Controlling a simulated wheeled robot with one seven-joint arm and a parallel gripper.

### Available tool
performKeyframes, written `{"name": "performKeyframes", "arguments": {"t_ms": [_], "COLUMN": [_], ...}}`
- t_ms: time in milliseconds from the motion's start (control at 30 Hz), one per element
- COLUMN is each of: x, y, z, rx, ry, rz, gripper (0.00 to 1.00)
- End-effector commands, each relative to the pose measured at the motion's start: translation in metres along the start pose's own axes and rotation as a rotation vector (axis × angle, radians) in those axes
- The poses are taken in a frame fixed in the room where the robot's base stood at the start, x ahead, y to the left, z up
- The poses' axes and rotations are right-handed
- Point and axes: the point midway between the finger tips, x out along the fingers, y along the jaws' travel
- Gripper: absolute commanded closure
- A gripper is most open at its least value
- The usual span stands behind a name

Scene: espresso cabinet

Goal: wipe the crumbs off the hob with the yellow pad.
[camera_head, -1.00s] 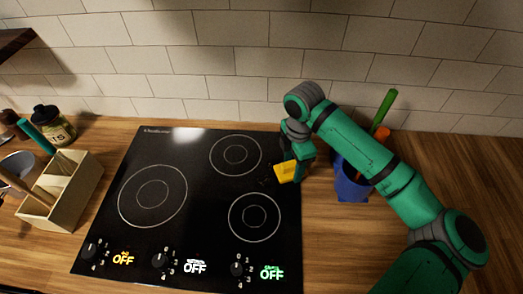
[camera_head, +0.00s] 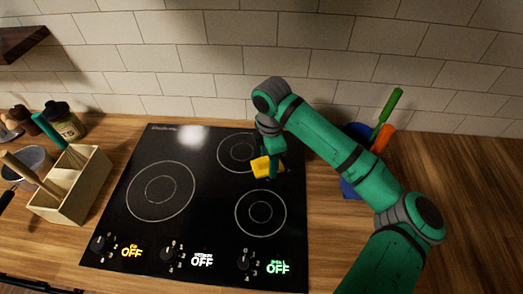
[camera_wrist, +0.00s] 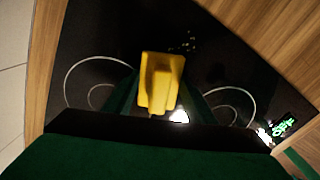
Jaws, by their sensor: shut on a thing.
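The black hob (camera_head: 205,215) is set in the wooden counter, with several ring-marked zones and three knobs at its front. My gripper (camera_head: 271,158) is shut on the yellow pad (camera_head: 264,168), between the two right-hand rings. In the wrist view the pad (camera_wrist: 160,82) sits between my fingers (camera_wrist: 160,98). I cannot tell whether the pad touches the glass. Small crumbs (camera_wrist: 188,43) lie scattered on the hob just beyond the pad in the wrist view. In the head view they are hard to make out near the pad and arm.
A blue container (camera_head: 349,188) with green- and orange-handled utensils stands right of the hob, partly behind my arm. A wooden caddy (camera_head: 75,190), a jar (camera_head: 65,122) and a pan (camera_head: 25,167) stand at the left. A tiled wall closes the back. The hob's left side is clear.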

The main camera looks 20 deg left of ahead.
Motion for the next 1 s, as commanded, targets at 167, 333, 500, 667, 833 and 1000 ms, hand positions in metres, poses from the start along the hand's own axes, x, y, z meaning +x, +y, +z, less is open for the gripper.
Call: {"name": "performKeyframes", "arguments": {"t_ms": [167,333,500,667,833,1000], "x": [-0.001,-0.023,-0.038,-0.052,-0.068,-0.078], "y": [0.008,0.008,0.008,0.008,0.009,0.009], "z": [-0.011,-0.009,-0.010,-0.011,-0.012,-0.013], "rx": [0.002,0.003,0.002,0.000,-0.003,-0.004], "ry": [0.001,-0.001,0.000,0.000,-0.001,0.000], "rz": [-0.003,0.000,0.000,0.000,0.000,-0.001], "gripper": [0.78,0.78,0.78,0.78,0.78,0.78]}}
